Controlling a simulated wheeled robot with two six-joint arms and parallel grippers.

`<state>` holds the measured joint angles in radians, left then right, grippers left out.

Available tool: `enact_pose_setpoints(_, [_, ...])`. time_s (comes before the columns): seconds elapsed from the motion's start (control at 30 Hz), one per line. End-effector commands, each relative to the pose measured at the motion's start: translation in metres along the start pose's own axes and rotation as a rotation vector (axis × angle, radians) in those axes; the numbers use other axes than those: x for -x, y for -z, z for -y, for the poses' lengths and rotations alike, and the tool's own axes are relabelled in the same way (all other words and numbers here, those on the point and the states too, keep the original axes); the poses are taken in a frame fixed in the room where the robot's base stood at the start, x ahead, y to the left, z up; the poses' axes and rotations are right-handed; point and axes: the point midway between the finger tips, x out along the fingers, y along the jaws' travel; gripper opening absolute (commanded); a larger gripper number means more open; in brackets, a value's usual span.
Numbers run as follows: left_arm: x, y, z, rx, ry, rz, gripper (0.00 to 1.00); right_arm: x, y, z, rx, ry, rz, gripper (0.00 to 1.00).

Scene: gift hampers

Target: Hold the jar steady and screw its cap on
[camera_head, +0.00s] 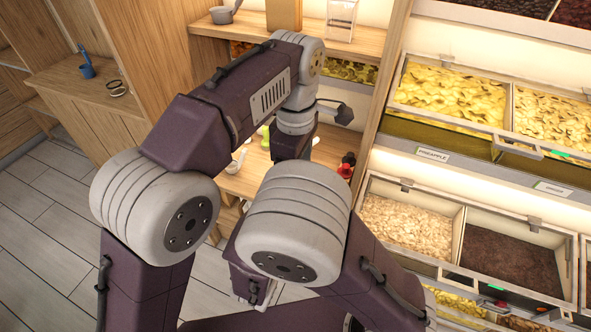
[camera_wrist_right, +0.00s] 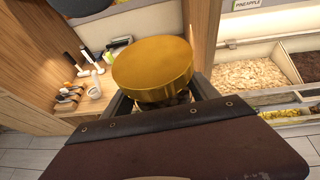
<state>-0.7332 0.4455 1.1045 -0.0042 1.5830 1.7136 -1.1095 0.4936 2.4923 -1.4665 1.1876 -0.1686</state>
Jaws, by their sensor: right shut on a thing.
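A wide gold cap (camera_wrist_right: 152,70) fills the middle of the right wrist view, its flat top facing up. Below its near edge a small dark, glassy patch of the jar (camera_wrist_right: 176,99) shows; the rest of the jar is hidden by the cap and my gripper. My right gripper (camera_wrist_right: 160,96) is shut on the jar, one finger on each side, under the cap. I cannot tell how tightly the cap sits. In the head view my left gripper (camera_head: 293,145) points down beyond my right arm; its fingertips are hidden. The jar and cap are not visible there.
A wooden counter (camera_head: 240,183) lies beyond my arms, with small tools and a red item (camera_head: 347,165). At the right stand bins of dried fruit, such as pineapple (camera_head: 450,93), and pale flakes (camera_head: 408,223). A side shelf (camera_head: 60,85) and tiled floor lie left.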

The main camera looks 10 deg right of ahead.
Motion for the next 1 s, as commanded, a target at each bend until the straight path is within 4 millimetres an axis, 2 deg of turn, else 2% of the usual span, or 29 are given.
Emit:
enact_pose_setpoints(0.27, [-0.005,0.0,0.0,-0.002,0.002,0.0,0.88,0.0,-0.001,0.0,0.0,0.0,0.001,0.0])
enact_pose_setpoints(0.7, [-0.07,0.0,0.001,-0.004,0.003,0.0,0.88,0.0,-0.001,0.0,0.0,0.0,0.001,0.0])
enact_pose_setpoints(1.0, [-0.081,0.0,0.0,-0.004,0.0,0.0,0.88,0.0,-0.001,0.0,0.0,0.0,0.001,0.0])
